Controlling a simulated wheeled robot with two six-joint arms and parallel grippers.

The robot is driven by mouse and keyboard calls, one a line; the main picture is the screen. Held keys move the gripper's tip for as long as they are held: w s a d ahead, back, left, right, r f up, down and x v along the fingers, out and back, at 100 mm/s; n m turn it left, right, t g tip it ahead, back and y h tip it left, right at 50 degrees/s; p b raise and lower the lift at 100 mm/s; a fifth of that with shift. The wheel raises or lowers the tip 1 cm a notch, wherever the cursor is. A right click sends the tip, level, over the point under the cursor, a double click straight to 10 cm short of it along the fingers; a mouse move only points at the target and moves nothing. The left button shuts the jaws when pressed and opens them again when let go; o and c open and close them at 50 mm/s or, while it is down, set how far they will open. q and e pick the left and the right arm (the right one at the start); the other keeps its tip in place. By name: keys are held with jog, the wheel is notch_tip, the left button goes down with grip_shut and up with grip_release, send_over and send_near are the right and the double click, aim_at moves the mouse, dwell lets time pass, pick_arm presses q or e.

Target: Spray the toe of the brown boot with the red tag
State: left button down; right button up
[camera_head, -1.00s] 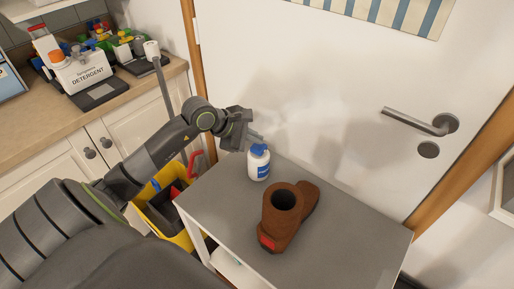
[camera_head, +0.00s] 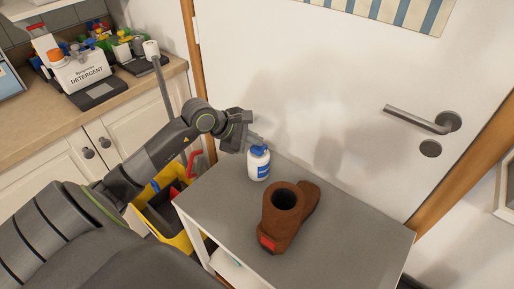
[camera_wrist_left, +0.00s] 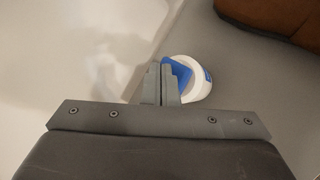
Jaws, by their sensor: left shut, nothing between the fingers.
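A brown boot (camera_head: 284,215) stands upright on the grey table. A red tag (camera_head: 267,243) shows at its heel, and its toe (camera_head: 311,191) points to the back right. A white spray bottle (camera_head: 259,168) with a blue top (camera_head: 257,149) and blue label stands on the table behind and left of the boot. My left gripper (camera_head: 262,141) is shut and empty, its fingertips right by the blue top. In the left wrist view the fingers (camera_wrist_left: 161,80) are together and overlap the bottle (camera_wrist_left: 196,80); contact is unclear. Part of the boot (camera_wrist_left: 275,18) shows there. My right gripper is not seen.
The grey table (camera_head: 350,235) is clear to the right of the boot. A white door (camera_head: 310,90) with a metal handle (camera_head: 415,119) stands behind it. A yellow bucket (camera_head: 175,236) is at the table's left. A counter (camera_head: 125,98) holds a detergent box (camera_head: 87,76).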

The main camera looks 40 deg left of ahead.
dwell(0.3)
pick_arm(q)
jog(key=shift+r+p, duration=0.4)
jog(key=shift+r, duration=0.5)
jog(key=shift+r, duration=0.1)
notch_tip(320, 180, up, 6)
jog(key=shift+f+p, duration=0.1)
jog(key=shift+p, duration=1.05)
dwell(1.5)
notch_tip(320, 180, up, 3)
jog(key=p, duration=0.6)
jog(key=b, duration=0.4)
send_over(255, 147)
notch_tip(255, 147, down, 8)
jog(key=shift+f, duration=0.1)
jog(key=shift+f+b, duration=0.45)
jog(key=shift+b, duration=0.25)
